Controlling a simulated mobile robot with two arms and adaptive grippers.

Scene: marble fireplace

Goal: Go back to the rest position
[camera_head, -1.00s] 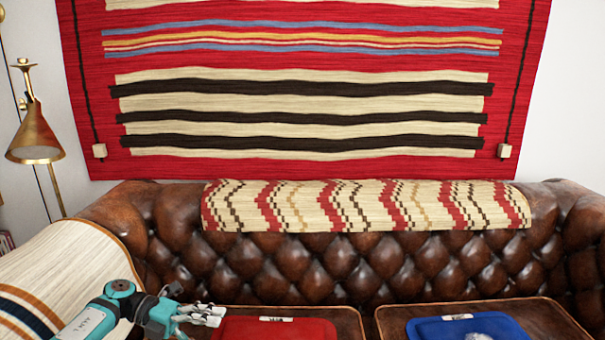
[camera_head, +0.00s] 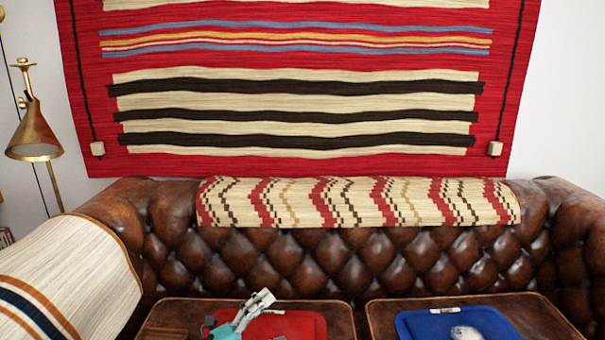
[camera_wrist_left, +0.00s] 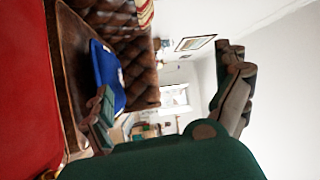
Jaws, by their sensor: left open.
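My left gripper (camera_head: 256,306) is in the lower middle of the head view, in front of the red flat thing (camera_head: 300,325). It points up and to the right. In the left wrist view its two fingers (camera_wrist_left: 168,95) stand wide apart with nothing between them. My right gripper is in neither view.
The red thing and a blue one (camera_head: 425,325) lie on the seats of a brown leather sofa (camera_head: 330,265). A small whitish thing (camera_head: 466,332) is on the blue one. A striped throw (camera_head: 75,275) covers the left armrest. A brass lamp (camera_head: 35,135) stands left.

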